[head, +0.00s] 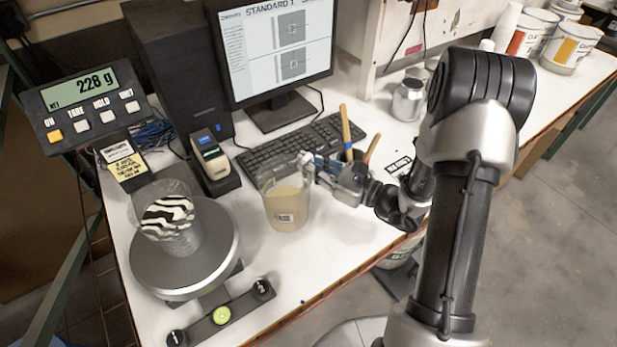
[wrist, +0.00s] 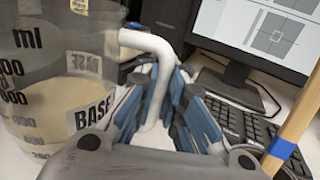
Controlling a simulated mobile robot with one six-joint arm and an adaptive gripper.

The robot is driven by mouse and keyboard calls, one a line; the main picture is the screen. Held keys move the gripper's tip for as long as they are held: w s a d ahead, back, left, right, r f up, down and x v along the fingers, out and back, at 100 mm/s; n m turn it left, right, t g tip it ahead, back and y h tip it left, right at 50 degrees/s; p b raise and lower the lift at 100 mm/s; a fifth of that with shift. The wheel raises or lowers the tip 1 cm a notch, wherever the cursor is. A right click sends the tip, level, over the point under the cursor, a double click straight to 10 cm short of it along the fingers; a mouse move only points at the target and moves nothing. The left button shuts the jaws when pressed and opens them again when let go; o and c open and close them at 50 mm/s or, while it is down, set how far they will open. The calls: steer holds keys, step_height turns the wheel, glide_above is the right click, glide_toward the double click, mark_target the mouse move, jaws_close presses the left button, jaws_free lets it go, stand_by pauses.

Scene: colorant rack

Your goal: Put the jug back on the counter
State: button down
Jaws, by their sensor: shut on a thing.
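The clear jug (head: 287,208) holds a pale beige liquid and stands upright at the middle of the white counter (head: 320,240), in front of the keyboard. I cannot tell for sure whether its base touches the counter. In the wrist view the jug (wrist: 50,70) fills the left side, with ml marks and a BASE label. My gripper (head: 312,168) comes from the right and is shut on the jug's white handle (wrist: 148,42). The blue-padded fingers of my gripper (wrist: 165,95) lie either side of the handle.
A scale (head: 180,262) at the left bears a clear container (head: 170,220) with black and white contents; its display (head: 85,90) reads 228 g. A keyboard (head: 300,145) and monitor (head: 275,50) stand behind. Brushes (head: 346,130) stand close to my gripper. Counter is free in front of the jug.

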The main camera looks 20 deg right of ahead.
steer(key=shift+f+b, duration=0.6)
steer(key=shift+f, duration=1.35)
steer(key=shift+f, duration=0.2)
steer(key=c, duration=1.7)
jaws_free()
steer(key=shift+r, duration=0.25)
steer(key=p+v, duration=0.2)
steer(key=v, duration=1)
steer(key=shift+f, duration=0.1)
